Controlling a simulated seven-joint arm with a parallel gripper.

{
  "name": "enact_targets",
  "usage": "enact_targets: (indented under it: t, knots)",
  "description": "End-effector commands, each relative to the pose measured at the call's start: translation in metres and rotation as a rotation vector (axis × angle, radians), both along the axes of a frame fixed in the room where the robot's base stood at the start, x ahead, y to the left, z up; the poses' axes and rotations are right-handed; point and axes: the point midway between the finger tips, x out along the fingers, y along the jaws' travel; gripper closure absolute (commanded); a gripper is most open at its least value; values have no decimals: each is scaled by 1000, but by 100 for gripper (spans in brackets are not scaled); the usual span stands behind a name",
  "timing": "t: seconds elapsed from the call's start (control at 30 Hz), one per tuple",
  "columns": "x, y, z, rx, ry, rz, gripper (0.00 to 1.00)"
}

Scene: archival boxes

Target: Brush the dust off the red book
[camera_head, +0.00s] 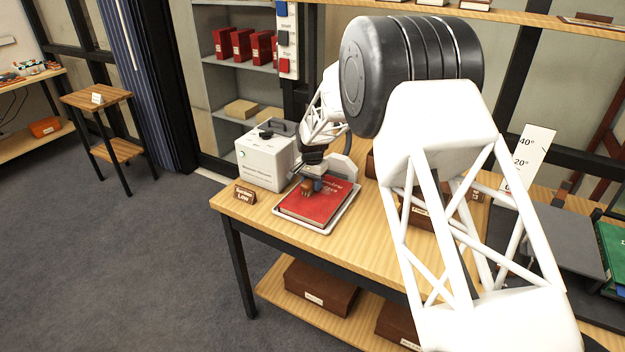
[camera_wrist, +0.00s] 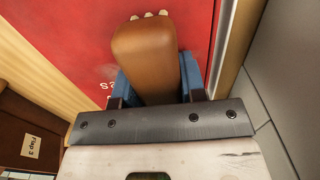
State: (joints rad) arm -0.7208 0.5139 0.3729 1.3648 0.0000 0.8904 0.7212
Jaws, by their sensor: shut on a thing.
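The red book (camera_head: 325,208) lies flat in a shallow white tray (camera_head: 287,219) on the wooden table. Its red cover (camera_wrist: 60,35) fills the top of the wrist view, with a pale dusty smudge and part of some lettering beside the gripper. My gripper (camera_head: 312,186) is over the book's far left part, shut on a brown wooden brush (camera_wrist: 148,55). A few pale bristle tips show at the brush's far end. My gripper's blue fingers (camera_wrist: 157,85) flank the handle. I cannot tell whether the bristles touch the cover.
A white box-shaped device (camera_head: 265,163) with a handle stands close behind the tray, left of my gripper. A small brown sign (camera_head: 245,194) stands at the table's left corner. Brown boxes (camera_head: 425,212) stand to the right, partly behind my arm. A shelf with red boxes (camera_head: 242,45) is behind.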

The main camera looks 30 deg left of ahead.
Motion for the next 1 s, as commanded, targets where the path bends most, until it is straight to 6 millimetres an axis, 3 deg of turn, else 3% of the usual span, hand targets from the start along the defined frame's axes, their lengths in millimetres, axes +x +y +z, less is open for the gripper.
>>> enact_targets:
  t: [0.5, 0.63, 1.0]
  knots:
    - [42, -7, 1, -1, 1, -1, 84]
    - [41, -19, 0, 1, -1, 0, 84]
    - [5, -17, -1, 0, 0, 1, 84]
